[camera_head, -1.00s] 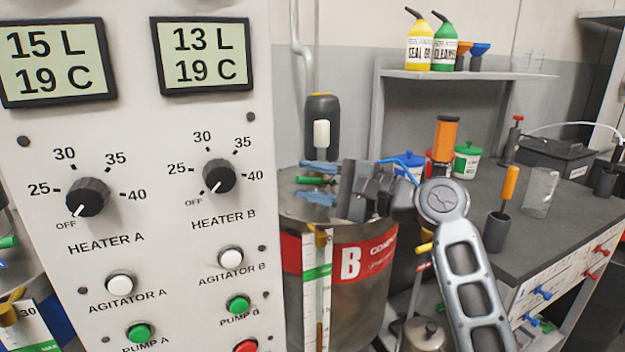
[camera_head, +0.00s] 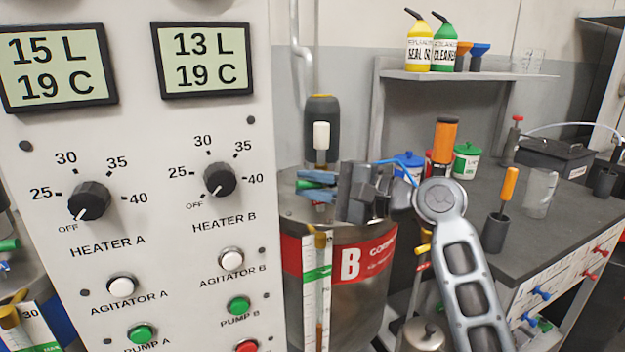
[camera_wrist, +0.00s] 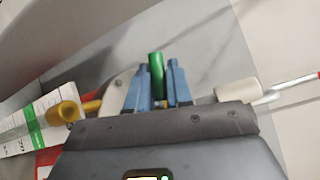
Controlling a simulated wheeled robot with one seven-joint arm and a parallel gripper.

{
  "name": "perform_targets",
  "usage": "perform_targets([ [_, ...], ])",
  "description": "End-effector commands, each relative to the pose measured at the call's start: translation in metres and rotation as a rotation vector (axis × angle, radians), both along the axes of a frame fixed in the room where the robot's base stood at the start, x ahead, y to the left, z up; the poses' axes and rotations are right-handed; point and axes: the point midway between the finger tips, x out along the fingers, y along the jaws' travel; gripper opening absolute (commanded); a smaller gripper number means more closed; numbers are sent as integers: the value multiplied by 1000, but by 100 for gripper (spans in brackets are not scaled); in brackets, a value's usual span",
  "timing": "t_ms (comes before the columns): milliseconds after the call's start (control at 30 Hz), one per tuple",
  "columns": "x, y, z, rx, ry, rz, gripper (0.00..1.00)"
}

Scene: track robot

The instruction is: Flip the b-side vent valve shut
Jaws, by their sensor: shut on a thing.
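The green handle (camera_wrist: 157,68), apparently the vent valve's lever, stands between my blue fingertips in the wrist view. My gripper (camera_head: 314,185) is over the top of tank B (camera_head: 349,267) and reaches in from the right. It is shut on the green handle, with one blue finger on each side; it also shows in the wrist view (camera_wrist: 160,86).
The control panel (camera_head: 140,215) stands close on the left. A workbench (camera_head: 560,215) with bottles and tools is on the right.

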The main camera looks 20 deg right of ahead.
Motion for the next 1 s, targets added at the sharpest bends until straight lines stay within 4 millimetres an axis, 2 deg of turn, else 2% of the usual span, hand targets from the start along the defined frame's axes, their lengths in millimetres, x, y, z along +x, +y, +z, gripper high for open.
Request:
perform_targets([
  [67,0,1,3,-59,4,1,0],
  [300,0,1,-5,-195,4,1,0],
  [633,0,0,-9,-208,4,1,0],
  [667,0,0,-9,-207,3,1,23],
  [700,0,0,-9,-207,4,0,27],
  [867,0,0,-8,-207,4,0,41],
  [1000,0,0,-8,-206,3,0,41],
])
